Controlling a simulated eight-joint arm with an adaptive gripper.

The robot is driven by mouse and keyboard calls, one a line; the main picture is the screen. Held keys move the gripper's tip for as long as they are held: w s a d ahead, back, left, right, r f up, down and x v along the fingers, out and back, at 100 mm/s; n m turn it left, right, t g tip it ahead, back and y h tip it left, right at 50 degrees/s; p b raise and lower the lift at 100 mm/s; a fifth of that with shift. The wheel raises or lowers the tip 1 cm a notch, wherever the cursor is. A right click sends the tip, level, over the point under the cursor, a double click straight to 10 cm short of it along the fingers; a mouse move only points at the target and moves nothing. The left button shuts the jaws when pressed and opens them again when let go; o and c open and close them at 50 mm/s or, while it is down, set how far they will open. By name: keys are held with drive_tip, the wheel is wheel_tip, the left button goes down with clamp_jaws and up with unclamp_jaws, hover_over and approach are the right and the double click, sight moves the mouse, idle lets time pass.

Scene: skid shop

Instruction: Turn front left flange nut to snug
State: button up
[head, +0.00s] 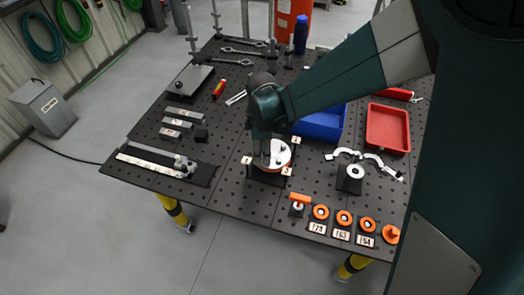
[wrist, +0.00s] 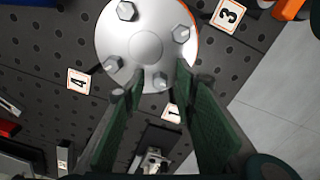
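The flange (wrist: 145,45) is a pale round disc with an orange edge, and four hex nuts sit around its raised centre in the wrist view. One nut (wrist: 160,82) lies between my fingertips, near card 1 (wrist: 170,112). Another nut (wrist: 113,64) is by card 4 (wrist: 78,80), just outside my left-hand finger. My gripper (wrist: 157,84) is open, with a gap to the nut on both sides. In the head view my gripper (head: 265,160) points down over the flange (head: 281,155) and hides part of it. I cannot tell which nut is front left, or the fingertip height.
The flange stands on a black perforated table (head: 230,195). Orange rings (head: 344,217) and a black block with a white ring (head: 350,178) are to the right. A blue bin (head: 322,124) and a red tray (head: 388,128) stand behind. Grey bars (head: 176,124) lie left.

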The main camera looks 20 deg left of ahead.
drive_tip(key=shift+f, duration=0.1)
drive_tip(key=c, duration=0.9)
drive_tip(key=shift+m+b, duration=0.55)
drive_tip(key=shift+m, duration=0.35)
drive_tip(key=o, duration=0.9)
wheel_tip(320, 180, up, 12)
